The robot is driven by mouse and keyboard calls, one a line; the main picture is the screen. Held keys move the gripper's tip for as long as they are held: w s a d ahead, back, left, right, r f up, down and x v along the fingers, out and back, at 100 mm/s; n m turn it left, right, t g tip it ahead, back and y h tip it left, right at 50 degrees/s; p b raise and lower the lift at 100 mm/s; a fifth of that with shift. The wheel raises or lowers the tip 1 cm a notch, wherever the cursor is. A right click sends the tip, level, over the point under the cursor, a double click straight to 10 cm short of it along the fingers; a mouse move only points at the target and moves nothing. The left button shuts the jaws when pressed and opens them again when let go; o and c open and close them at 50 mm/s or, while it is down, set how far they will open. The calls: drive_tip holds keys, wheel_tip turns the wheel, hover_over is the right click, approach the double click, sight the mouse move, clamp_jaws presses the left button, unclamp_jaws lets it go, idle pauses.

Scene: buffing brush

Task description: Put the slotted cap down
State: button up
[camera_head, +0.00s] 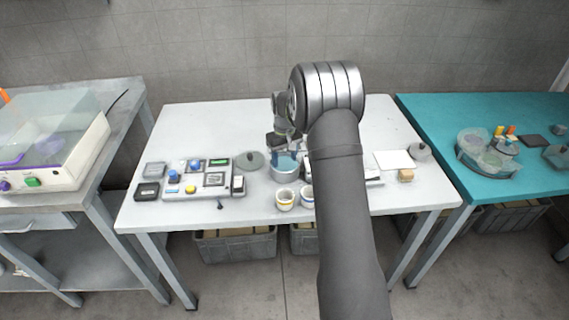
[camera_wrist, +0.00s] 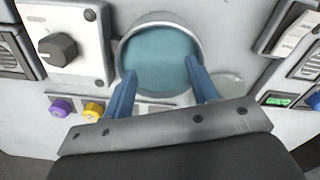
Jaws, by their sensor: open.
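My gripper (camera_head: 284,158) is open, with its blue fingers over the round grey pot (camera_head: 285,173). In the wrist view the open fingers (camera_wrist: 162,92) stand apart at the near side of the pot (camera_wrist: 203,42), which shows a teal round face inside its rim. I see nothing held between the fingers. A grey disc with a dark knob (camera_head: 249,160) lies on the table left of the pot. A similar grey disc with a knob (camera_head: 420,151) lies at the table's right. I cannot tell which of these, if any, is the slotted cap; no slot shows clearly.
A control panel (camera_head: 205,180) with coloured buttons lies left of the pot. Two small cups (camera_head: 285,199) stand in front of it. A white sheet (camera_head: 392,160) and a tan block (camera_head: 407,175) lie at the right. The back of the white table (camera_head: 215,120) is clear.

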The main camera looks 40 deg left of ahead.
sight(285, 167)
wheel_tip(285, 167, up, 9)
drive_tip(key=shift+f, duration=0.15)
idle(0.4)
wheel_tip(285, 167, down, 12)
drive_tip(key=shift+f, duration=0.25)
drive_tip(key=shift+r, duration=2.05)
